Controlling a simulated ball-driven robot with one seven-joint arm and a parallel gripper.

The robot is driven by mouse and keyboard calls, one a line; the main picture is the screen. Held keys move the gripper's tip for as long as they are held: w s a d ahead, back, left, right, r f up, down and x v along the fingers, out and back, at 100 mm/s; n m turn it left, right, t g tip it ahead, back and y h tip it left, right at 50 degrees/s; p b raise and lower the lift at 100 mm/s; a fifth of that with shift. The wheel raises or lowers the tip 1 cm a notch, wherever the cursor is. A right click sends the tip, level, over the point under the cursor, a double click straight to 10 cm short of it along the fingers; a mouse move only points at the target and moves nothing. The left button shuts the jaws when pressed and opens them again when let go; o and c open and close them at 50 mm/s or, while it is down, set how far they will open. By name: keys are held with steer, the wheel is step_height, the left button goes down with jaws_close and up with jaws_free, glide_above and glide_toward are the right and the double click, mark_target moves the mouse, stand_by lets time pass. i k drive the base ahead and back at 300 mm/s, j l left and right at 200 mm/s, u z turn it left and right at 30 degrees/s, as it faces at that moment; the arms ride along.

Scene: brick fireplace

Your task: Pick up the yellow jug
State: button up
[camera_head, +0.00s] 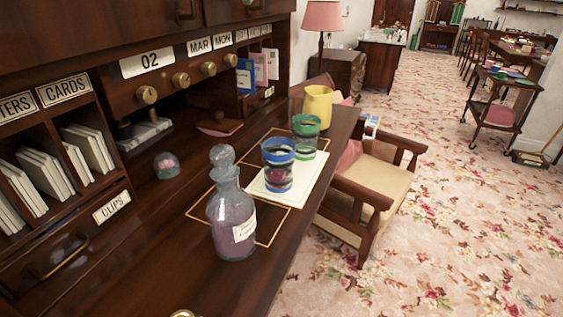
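The yellow jug (318,105) stands upright near the far end of the dark wooden desk (170,285). A green-banded glass (305,135) stands just in front of it and hides part of its lower side. A blue-banded glass (278,166) stands nearer, on a pale sheet (311,177). A glass bottle with a round stopper and purple contents (232,222) stands nearest on the desk. My gripper is not in view.
Desk shelves with cards and drawers (60,165) rise along the left. A small glass dome (166,165) sits on the desk. A cushioned wooden armchair (378,174) stands against the desk's right side. Open flowered carpet (460,230) lies to the right, with a trolley (497,100) farther back.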

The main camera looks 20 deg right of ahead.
mark_target(318, 100)
steer(key=i+l, duration=0.2)
steer(key=l, duration=0.15)
steer(key=i+l, duration=0.15)
steer(key=l, duration=0.2)
steer(key=i+l, duration=0.2)
steer(key=l, duration=0.15)
steer(key=i+l, duration=0.15)
steer(key=l, duration=0.2)
steer(key=i+l, duration=0.2)
steer(key=l, duration=0.15)
steer(key=i+l, duration=0.15)
steer(key=l, duration=0.2)
steer(key=i+l+u, duration=0.15)
steer(key=l+u, duration=0.2)
steer(key=i+l+u, duration=0.1)
steer(key=l+u, duration=0.2)
steer(key=l, duration=0.15)
steer(key=l+u, duration=0.5)
steer(key=u, duration=0.3)
steer(key=i, duration=0.05)
